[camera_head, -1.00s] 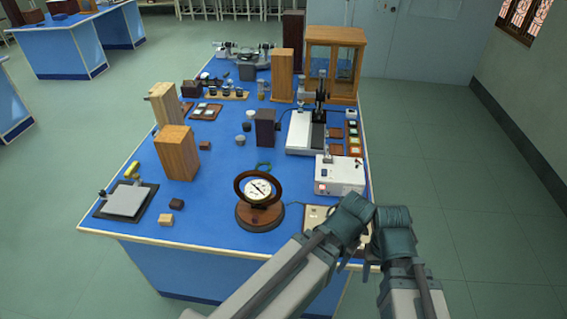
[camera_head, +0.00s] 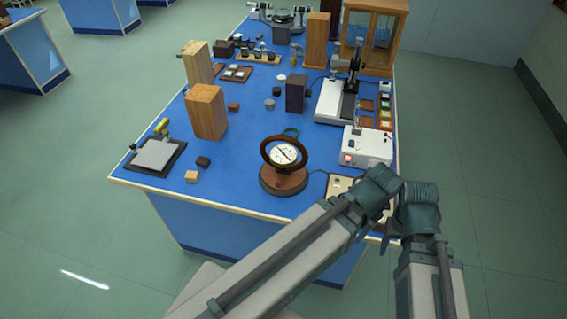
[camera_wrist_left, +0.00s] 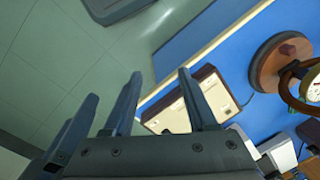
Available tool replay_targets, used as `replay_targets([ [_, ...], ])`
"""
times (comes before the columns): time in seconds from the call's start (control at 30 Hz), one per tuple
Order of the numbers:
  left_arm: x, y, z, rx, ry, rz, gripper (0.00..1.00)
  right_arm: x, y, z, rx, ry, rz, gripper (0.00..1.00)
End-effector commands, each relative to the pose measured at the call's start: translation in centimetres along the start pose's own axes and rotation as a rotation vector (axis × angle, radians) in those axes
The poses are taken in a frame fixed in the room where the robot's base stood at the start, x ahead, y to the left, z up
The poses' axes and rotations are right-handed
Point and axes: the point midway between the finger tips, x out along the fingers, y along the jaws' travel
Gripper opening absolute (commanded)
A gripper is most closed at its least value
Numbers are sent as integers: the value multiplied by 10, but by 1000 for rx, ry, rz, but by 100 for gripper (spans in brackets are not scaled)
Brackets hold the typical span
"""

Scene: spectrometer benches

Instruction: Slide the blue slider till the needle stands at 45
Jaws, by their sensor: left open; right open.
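The dial meter (camera_head: 284,155) has a white face in a brown ring on a round wooden base, near the table's front edge; its needle is visible but its numbers are too small to read. A beige-topped panel box (camera_head: 338,187) sits right of it, partly behind my left arm. In the left wrist view the panel (camera_wrist_left: 222,98) shows beyond my left gripper (camera_wrist_left: 159,72), which is open and empty. I cannot make out the blue slider. My right gripper (camera_head: 417,197) is beside the left one at the front right table edge; its fingertips are not clear.
A white instrument box (camera_head: 367,147) with a red light stands behind the panel. Wooden blocks (camera_head: 206,112), a small flat plate (camera_head: 155,155) and a microscope-like stand (camera_head: 352,75) are on the blue table (camera_head: 235,170).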

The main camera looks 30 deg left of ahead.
Motion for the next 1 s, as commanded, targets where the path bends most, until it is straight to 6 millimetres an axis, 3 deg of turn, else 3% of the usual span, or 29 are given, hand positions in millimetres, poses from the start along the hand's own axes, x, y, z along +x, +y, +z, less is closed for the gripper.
replay_targets([
  [0.53, -1, -2, -4, -13, 1, 2, 57, -1, 0, 0, 0, 0, 0, 57],
  [0.67, -11, -28, -51, -183, 10, 33, 57, -11, 1, 1, 0, 0, 0, 57],
  [0.8, -19, -72, -103, -433, 21, 77, 57, -20, 2, 1, -1, 0, 0, 57],
  [0.9, -21, -95, -123, -553, 25, 100, 57, -24, 2, 1, -1, 0, 0, 57],
  [1.0, -21, -104, -130, -609, 27, 110, 57, -24, 2, 1, -1, 0, 0, 57],
])
